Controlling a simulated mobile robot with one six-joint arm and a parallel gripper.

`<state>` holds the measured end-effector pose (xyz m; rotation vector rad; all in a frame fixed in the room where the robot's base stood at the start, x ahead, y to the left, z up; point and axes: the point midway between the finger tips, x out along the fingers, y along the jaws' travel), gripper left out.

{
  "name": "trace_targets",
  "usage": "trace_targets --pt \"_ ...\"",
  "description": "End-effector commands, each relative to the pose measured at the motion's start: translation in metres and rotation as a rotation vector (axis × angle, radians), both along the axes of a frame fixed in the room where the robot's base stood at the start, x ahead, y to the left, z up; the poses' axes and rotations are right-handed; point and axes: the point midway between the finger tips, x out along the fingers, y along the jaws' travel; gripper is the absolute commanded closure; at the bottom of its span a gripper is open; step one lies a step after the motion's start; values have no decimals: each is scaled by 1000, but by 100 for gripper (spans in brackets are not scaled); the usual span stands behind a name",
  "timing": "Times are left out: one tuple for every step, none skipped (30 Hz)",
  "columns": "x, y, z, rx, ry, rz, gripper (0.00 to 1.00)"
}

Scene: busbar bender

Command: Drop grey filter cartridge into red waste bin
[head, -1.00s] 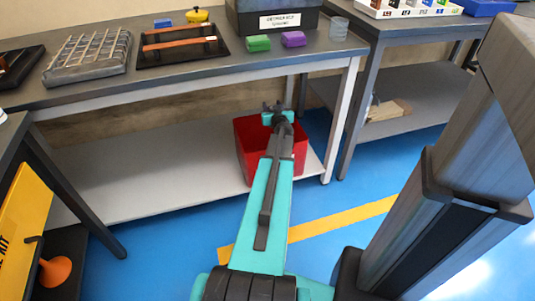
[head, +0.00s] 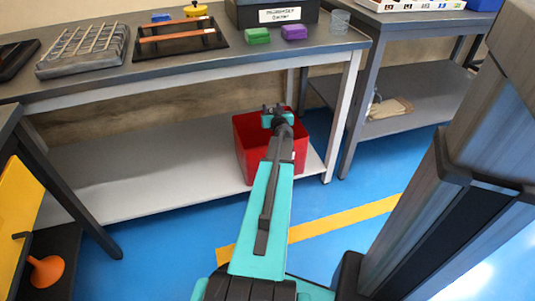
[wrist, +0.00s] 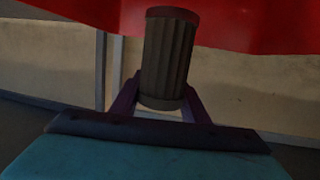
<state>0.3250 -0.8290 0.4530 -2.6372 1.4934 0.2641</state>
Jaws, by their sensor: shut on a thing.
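The grey filter cartridge (wrist: 168,55) is a dark, ribbed cylinder in the wrist view. My gripper (wrist: 165,105) is shut on one end of it, with a finger on each side. The red waste bin (wrist: 260,25) fills the top of the wrist view, behind the cartridge. In the head view the red waste bin (head: 246,155) stands on the lower shelf of the bench. My gripper (head: 277,110) shows there at the bin's upper part, and my arm covers much of the bin. The cartridge cannot be made out in the head view, and the bin's inside is mostly hidden.
The bench top (head: 190,72) runs above the pale lower shelf (head: 140,175), close over the bin. A white bench leg (head: 346,115) stands right of the bin. Green (head: 257,36) and purple (head: 294,32) blocks lie on top.

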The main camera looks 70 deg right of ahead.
Motion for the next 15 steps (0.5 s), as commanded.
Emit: trace_targets --pt "0 0 -6 -1 -1 0 89" --pt "0 0 -8 -1 0 0 89" --pt "0 0 -10 -1 0 0 89" --pt "0 0 -11 -2 1 1 89" --pt "0 0 -13 -2 1 1 89" --pt "1 0 -15 -2 1 1 89" --pt "1 0 -17 -2 1 1 89" --pt "1 0 -18 -1 0 1 89" --pt "1 0 -20 -1 0 1 89" --pt "1 0 -21 -1 0 1 89" --pt "1 0 -22 -1 -1 1 89" --pt "1 0 -24 -1 -1 1 89" --pt "1 0 -25 -1 -1 1 89" --pt "1 0 -25 -1 -1 1 89" --pt "1 0 -26 -1 0 1 89"
